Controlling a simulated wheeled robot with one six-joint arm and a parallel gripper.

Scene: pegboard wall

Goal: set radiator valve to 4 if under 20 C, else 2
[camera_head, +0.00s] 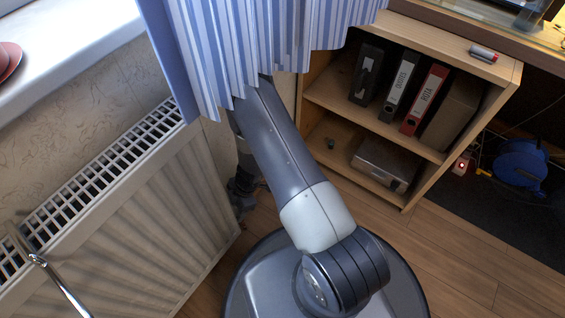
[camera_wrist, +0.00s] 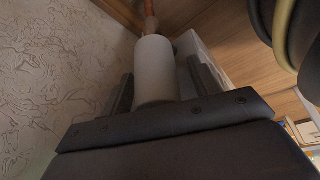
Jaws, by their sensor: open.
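The radiator valve (camera_wrist: 156,72) shows in the wrist view as a plain white cylinder with a copper pipe (camera_wrist: 150,18) beyond it. My gripper (camera_wrist: 160,84) is open, with one dark finger on each side of the valve head. A narrow gap shows on the left; I cannot tell whether the right finger touches. No numbers or mark are readable on the valve. In the head view my gripper (camera_head: 243,188) is low by the right end of the white radiator (camera_head: 150,220), and the valve is hidden there. No thermometer or temperature reading is visible.
A blue striped curtain (camera_head: 255,40) hangs over part of my arm. A wooden shelf (camera_head: 425,150) with binders and a grey box (camera_head: 385,165) stands at right. A blue cable reel (camera_head: 522,163) lies beyond it. A chrome rod (camera_head: 60,285) shows at the radiator's left.

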